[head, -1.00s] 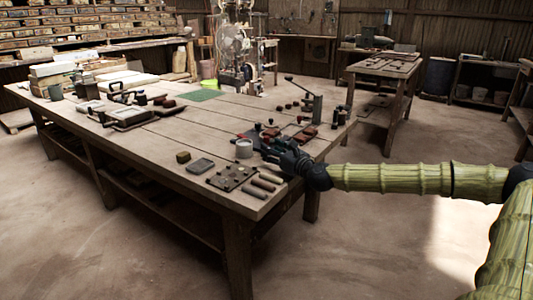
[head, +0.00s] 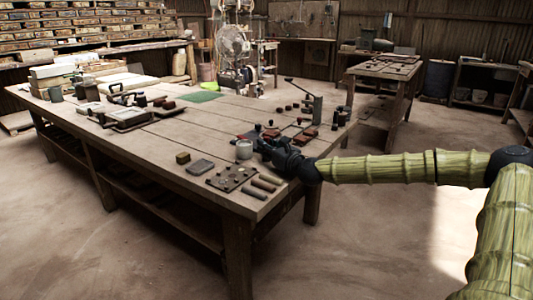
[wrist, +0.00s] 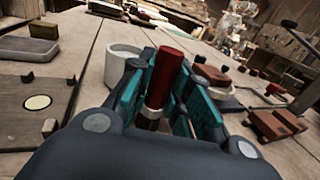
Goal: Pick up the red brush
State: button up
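The red brush (wrist: 166,75) shows in the wrist view with a red handle at the top, a pale metal band and a dark lower end. It stands tilted slightly between the teal finger pads of my gripper (wrist: 170,92). The pads lie on either side of it, and I see no clear contact on both sides. The brush's foot is partly hidden by my gripper. In the head view my gripper (head: 268,142) is low over the table's right front part, beside a pale cup (head: 244,149), and hides the brush.
The cup (wrist: 122,62) is close to the left finger. A dark plate with small pieces (head: 231,178) and several rods (head: 264,185) lie in front of my gripper. Red blocks (wrist: 275,125) and a lever device (head: 316,106) are to the right. The table's middle (head: 160,140) is clear.

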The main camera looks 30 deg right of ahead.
aim_at(266, 137)
grip_shut()
notch_tip(266, 137, up, 4)
jog(key=shift+p, duration=0.75)
jog(key=s+d+r+p, duration=0.1)
jog(key=s+p, duration=0.5)
jog(key=s, duration=1)
jog(key=shift+d, duration=0.4)
jog(key=shift+f, duration=0.1)
